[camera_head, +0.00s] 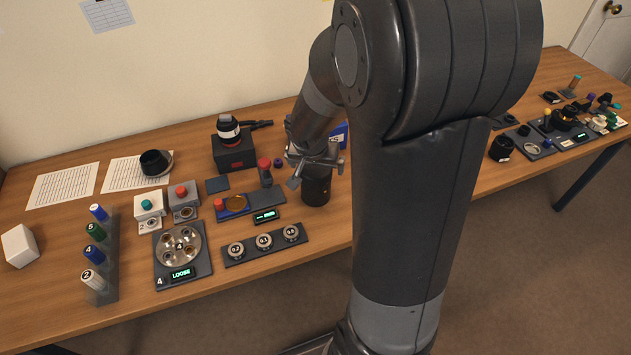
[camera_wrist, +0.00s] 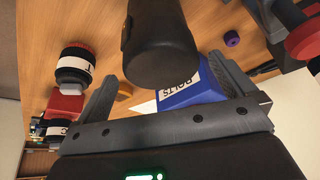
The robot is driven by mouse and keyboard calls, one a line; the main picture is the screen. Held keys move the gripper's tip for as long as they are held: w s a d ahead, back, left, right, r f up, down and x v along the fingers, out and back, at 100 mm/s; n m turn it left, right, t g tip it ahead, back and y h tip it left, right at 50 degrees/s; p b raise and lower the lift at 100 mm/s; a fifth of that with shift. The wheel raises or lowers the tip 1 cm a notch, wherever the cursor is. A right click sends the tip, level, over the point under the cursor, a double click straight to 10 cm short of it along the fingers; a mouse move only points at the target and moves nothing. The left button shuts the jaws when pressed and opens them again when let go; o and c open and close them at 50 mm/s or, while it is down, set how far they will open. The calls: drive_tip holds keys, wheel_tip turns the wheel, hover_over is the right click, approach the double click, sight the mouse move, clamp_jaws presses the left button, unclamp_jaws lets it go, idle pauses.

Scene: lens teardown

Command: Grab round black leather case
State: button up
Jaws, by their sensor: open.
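The round black leather case (camera_head: 316,192) stands upright on the table as a dark cylinder. Its top is partly hidden by my gripper (camera_head: 315,172) in the head view. In the wrist view the case (camera_wrist: 160,45) fills the top middle, with its rounded end towards the fingers. My gripper (camera_wrist: 162,72) is open, with one finger to each side of the case's near end. A gap shows between the case and each finger in the wrist view. How far the fingers reach down along the case I cannot tell.
A blue box marked BOLTS (camera_wrist: 185,88) lies behind the case. A red-topped post (camera_head: 265,172) stands close to its left. A small display (camera_head: 265,216) and a rack of weights (camera_head: 264,245) lie in front. Bare table lies just right of the case, partly behind my arm.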

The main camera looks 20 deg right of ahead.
drive_tip(key=x, duration=0.3)
drive_tip(key=shift+s+a+f, duration=0.15)
drive_tip(key=shift+a+f, duration=0.05)
drive_tip(key=shift+f, duration=0.1)
drive_tip(key=shift+x, duration=0.8)
drive_tip(key=shift+c, duration=0.3)
drive_tip(key=c, duration=1.1)
drive_tip(key=shift+r, duration=0.15)
